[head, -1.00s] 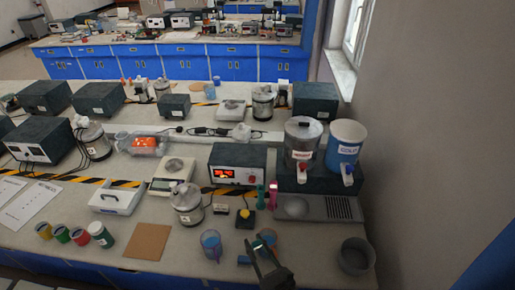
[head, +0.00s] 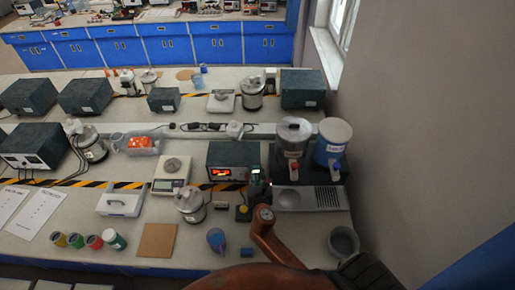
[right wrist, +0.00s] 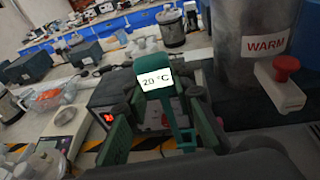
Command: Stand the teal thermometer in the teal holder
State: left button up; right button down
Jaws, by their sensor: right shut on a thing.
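The teal thermometer (right wrist: 148,58) fills the middle of the right wrist view, with a white "20 °C" label on its face. It is between the fingers of my right gripper (right wrist: 160,105), which is shut on it. In the head view my right gripper (head: 257,184) is just right of the dark box with the red display, in front of the metal WARM vessel. I cannot tell the teal holder apart from the teal parts around the gripper. My left gripper is not in view.
The dark display box (head: 233,158), metal vessel (head: 292,137) and blue vessel (head: 333,142) stand close around the gripper. A grey drip tray (head: 300,199) lies to the right. A blue cup (head: 216,240) and grey bowl (head: 343,243) stand nearer the front.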

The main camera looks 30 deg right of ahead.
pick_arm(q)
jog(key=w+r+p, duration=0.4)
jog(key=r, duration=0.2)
pick_arm(e)
jog(key=shift+w+d+r+m+g+h, duration=0.75)
jog(key=shift+w+d, duration=0.7)
jog(key=shift+w, duration=0.45)
pick_arm(q)
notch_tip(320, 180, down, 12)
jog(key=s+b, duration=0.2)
jog(key=b, duration=0.9)
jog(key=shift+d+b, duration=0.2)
jog(key=shift+b, duration=0.1)
pick_arm(e)
notch_tip(320, 180, down, 13)
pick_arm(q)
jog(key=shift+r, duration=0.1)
